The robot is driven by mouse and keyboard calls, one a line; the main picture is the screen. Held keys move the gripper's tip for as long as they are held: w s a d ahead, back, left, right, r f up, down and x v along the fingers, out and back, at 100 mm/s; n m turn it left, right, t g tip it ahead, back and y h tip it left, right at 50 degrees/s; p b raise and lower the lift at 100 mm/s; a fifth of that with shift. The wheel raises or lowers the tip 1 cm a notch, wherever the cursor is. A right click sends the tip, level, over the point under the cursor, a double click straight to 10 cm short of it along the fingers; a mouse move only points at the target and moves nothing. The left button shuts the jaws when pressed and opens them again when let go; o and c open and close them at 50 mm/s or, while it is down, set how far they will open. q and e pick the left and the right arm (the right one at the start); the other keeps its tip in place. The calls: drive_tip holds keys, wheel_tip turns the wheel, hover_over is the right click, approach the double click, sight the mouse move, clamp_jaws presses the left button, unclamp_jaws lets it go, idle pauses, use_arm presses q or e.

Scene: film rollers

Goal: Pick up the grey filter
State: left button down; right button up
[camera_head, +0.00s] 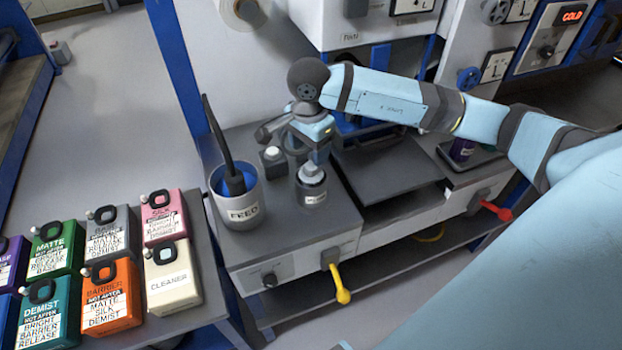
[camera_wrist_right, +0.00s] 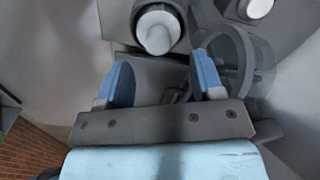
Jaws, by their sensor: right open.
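My left gripper is not in view.
A grey pot labelled FEED (camera_head: 238,205) with a black-handled tool stands left of the gripper. A white-topped knob (camera_head: 272,155) is close behind. A yellow-handled lever (camera_head: 340,285) juts from the bench front. Several coloured canisters fill the left table, including a white CLEANER one (camera_head: 172,280).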

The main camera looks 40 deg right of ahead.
sight(311, 165)
wheel_tip(311, 165, down, 5)
drive_tip(key=shift+d+f+p, duration=0.1)
drive_tip(key=shift+d+p, duration=0.05)
drive_tip(key=shift+p, duration=0.2)
drive_tip(key=shift+s, duration=0.1)
clamp_jaws()
